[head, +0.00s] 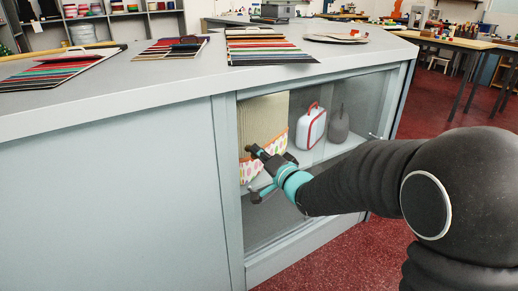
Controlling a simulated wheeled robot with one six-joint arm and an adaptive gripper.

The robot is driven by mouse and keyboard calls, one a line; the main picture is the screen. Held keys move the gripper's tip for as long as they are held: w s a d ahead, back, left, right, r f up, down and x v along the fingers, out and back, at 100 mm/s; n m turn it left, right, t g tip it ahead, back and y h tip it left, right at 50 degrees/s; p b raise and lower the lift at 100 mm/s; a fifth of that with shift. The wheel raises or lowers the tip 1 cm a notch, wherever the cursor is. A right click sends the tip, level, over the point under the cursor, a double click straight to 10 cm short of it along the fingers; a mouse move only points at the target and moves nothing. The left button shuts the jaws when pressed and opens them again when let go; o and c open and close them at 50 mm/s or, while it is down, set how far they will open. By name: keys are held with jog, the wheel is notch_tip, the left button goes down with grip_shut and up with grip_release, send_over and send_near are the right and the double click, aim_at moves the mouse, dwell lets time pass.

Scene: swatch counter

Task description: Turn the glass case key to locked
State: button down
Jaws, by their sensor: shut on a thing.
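The glass case (268,228) is the glazed front of the grey counter, and its panes are closed. My gripper (256,152) is at the front of the glass, left of the middle of the case, with its dark fingers pointing left. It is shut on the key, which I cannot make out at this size. The lock face is not clear either, so I cannot tell which way the key is turned. A small pale fitting (375,136) shows at the right end of the glass.
Behind the glass are a patterned bag (265,120), a white case with red trim (311,128) and a grey bottle-like object (338,125). Swatch cards (265,47) lie on the countertop (140,95).

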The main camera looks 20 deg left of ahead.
jog(key=m+p, duration=0.2)
jog(key=m, duration=0.4)
jog(key=shift+f, duration=0.2)
jog(key=shift+m, duration=0.4)
jog(key=c, duration=1.3)
grip_release()
jog(key=shift+d, duration=0.1)
jog(key=v, duration=1.1)
jog(key=shift+s+d, duration=0.3)
jog(key=shift+f, duration=0.1)
